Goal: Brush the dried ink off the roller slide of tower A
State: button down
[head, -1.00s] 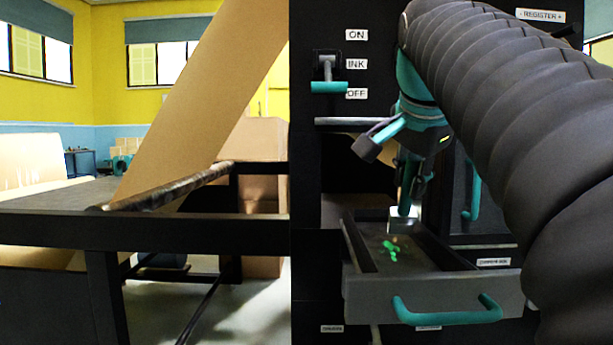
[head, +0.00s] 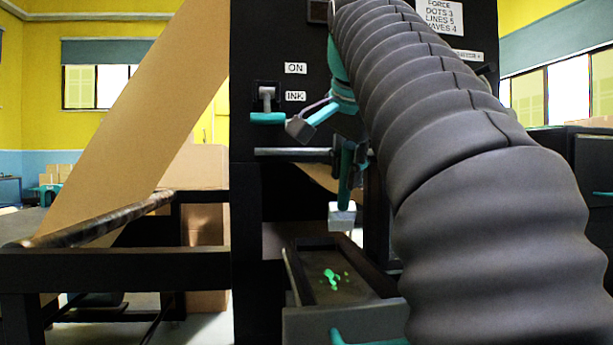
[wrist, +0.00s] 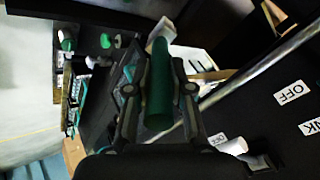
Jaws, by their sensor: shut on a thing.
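My gripper (wrist: 158,100) is shut on the green handle (wrist: 159,85) of a brush. In the head view the brush's pale block-shaped head (head: 342,217) hangs below the gripper. It appears above the rear part of an open dark slide (head: 292,283), which pulls out like a drawer. Bright green spots (head: 332,276) lie on the slide's floor. I cannot tell from the picture whether the brush touches the slide. My arm hides the slide's right side.
The black tower panel (head: 300,40) stands behind, with a teal-handled ink lever (head: 267,117). A teal pull (head: 365,338) is on the slide's front. At left, a brown paper web (head: 150,120) rises past a dark roller (head: 105,220) on a black frame (head: 110,270).

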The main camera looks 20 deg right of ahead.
aim_at(347, 149)
jog(key=shift+r, duration=1.55)
